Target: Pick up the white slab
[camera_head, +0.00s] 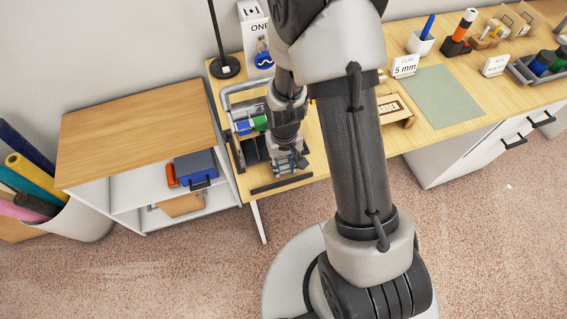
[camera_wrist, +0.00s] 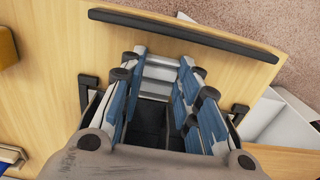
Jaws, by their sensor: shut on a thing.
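My gripper (camera_head: 287,168) is low over the front of the wooden bench, at a black rack (camera_head: 250,152). In the wrist view its blue-padded fingers (camera_wrist: 158,85) are set apart, shut on a pale grey-white piece (camera_wrist: 159,72) between the tips. I take this piece for the white slab; only a small banded part of it shows, and the rest is hidden by the fingers. Dark rack walls (camera_wrist: 238,114) stand on both sides of the fingers. I cannot tell whether the slab is clear of the rack.
A black bar (camera_head: 281,184) lies along the bench's front edge. A grey tube frame with green and blue items (camera_head: 252,124) stands behind the rack. A low cabinet (camera_head: 140,125) with a blue case (camera_head: 195,168) is at left. A green mat (camera_head: 430,97) lies at right.

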